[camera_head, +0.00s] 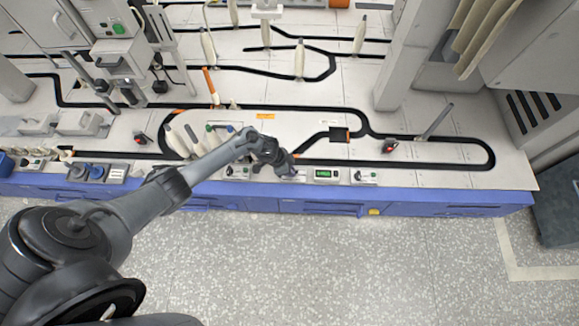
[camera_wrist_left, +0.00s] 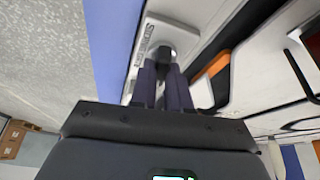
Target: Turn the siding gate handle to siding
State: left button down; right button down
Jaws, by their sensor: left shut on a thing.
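My left gripper (camera_head: 289,172) reaches down to a small white control box at the front edge of the table. In the left wrist view my fingers (camera_wrist_left: 164,84) are closed together on the dark rounded handle (camera_wrist_left: 163,52) of this box. The white box panel (camera_wrist_left: 151,30) carries printed lettering beside the handle, too small to read surely. The fingers hide most of the handle, so its pointing direction cannot be told. In the head view the arm hides much of the box. My right gripper is not in view.
A box with a green display (camera_head: 326,175) and another control box (camera_head: 365,178) stand just right of the gripper. A black track loop (camera_head: 400,137) runs behind, with an orange piece (camera_wrist_left: 212,66) near the gripper. White cone-shaped bobbins (camera_head: 299,58) stand farther back.

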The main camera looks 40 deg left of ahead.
pick_arm(q)
jog(key=n+p, duration=0.1)
jog(key=n+y+p, duration=0.1)
jog(key=n+p, duration=0.2)
jog(key=p, duration=0.1)
jog(key=shift+s+d+r+n+t, duration=0.1)
jog(key=shift+d+r+n+t, duration=0.05)
jog(key=shift+r+n+t, duration=0.2)
jog(key=shift+f+n+y+p, duration=0.25)
jog(key=shift+n+y+p, duration=0.45)
jog(key=shift+n+p, duration=0.4)
jog(key=shift+n+y+p, duration=0.3)
jog(key=shift+n+y, duration=0.1)
jog(key=shift+n, duration=0.65)
jog(key=shift+f+n, duration=0.1)
jog(key=shift+n, duration=0.4)
jog(key=shift+t, duration=0.25)
jog(key=c, duration=1.1)
grip_release()
